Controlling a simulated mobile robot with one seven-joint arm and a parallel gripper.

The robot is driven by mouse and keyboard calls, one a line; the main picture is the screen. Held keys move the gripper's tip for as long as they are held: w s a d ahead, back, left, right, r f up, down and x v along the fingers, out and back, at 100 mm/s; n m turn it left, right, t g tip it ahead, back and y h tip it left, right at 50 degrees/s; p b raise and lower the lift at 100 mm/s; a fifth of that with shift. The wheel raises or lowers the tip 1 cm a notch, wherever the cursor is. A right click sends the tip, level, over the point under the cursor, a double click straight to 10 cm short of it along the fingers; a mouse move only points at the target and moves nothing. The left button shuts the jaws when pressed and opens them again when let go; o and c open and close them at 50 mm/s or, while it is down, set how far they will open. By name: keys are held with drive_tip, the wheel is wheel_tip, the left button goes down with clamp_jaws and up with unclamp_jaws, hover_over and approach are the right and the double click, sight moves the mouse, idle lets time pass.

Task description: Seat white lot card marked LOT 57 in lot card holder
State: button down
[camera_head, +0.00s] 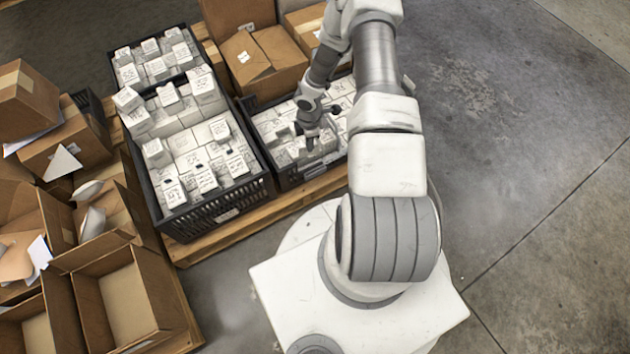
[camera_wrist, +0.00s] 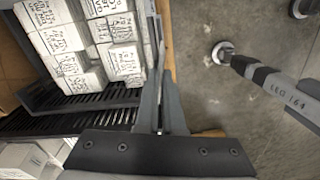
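My gripper (camera_head: 312,142) is low over the right black crate (camera_head: 290,178), near its front side. In the wrist view my gripper (camera_wrist: 161,85) has its two grey fingers close together, beside the crate's edge. A thin pale strip shows by the fingers, but I cannot tell whether it is a card between them or part of the crate. No card reading LOT 57 can be made out. A small white label (camera_head: 228,215) is on the front of the larger left crate (camera_head: 215,208); I cannot tell whether it is a card holder.
White marked boxes (camera_head: 190,140) fill the crates, which stand on a wooden pallet (camera_head: 240,232). Open cardboard boxes (camera_head: 130,295) crowd the left, and more cartons (camera_head: 262,60) stand behind. The concrete floor (camera_head: 530,130) at right is clear.

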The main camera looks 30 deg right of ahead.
sight(315, 151)
drive_tip(key=f, duration=0.1)
drive_tip(key=d+f+n+b, duration=0.1)
drive_tip(key=f, duration=0.1)
drive_tip(key=f+n+b, duration=0.1)
drive_tip(key=f, duration=0.1)
drive_tip(key=shift+s+d+f, duration=0.1)
drive_tip(key=shift+d+f, duration=0.05)
drive_tip(key=shift+d, duration=0.2)
drive_tip(key=shift+n, duration=0.3)
drive_tip(key=shift+d+f+b, duration=0.1)
drive_tip(key=shift+f+b, duration=1.95)
drive_tip(key=shift+f, duration=3)
drive_tip(key=shift+r, duration=0.1)
drive_tip(key=c, duration=1)
unclamp_jaws()
drive_tip(key=shift+c, duration=0.2)
